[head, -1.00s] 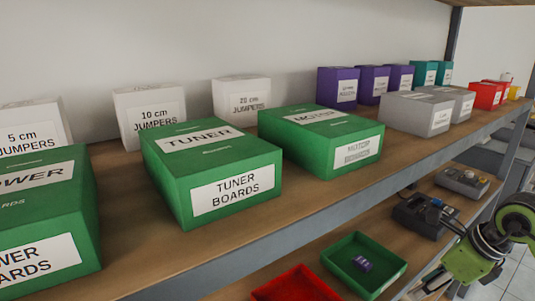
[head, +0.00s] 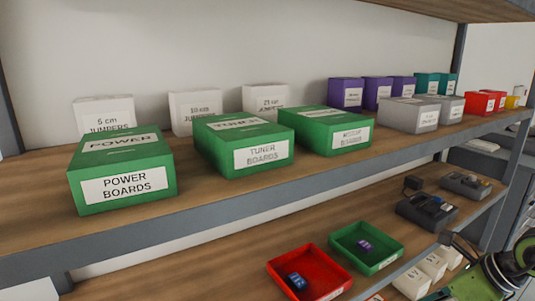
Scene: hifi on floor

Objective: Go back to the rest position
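One of my arms, green and black (head: 490,275), shows at the lower right edge, in front of the lower shelf. No other arm of mine shows. Neither gripper can be seen to hold anything.
Green boxes, the power boards box (head: 122,172) among them, stand on the upper shelf (head: 260,195). On the lower shelf are a red tray (head: 330,291) with a blue item (head: 296,281), a green tray (head: 385,263) with a purple item (head: 364,245), and dark devices (head: 427,211).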

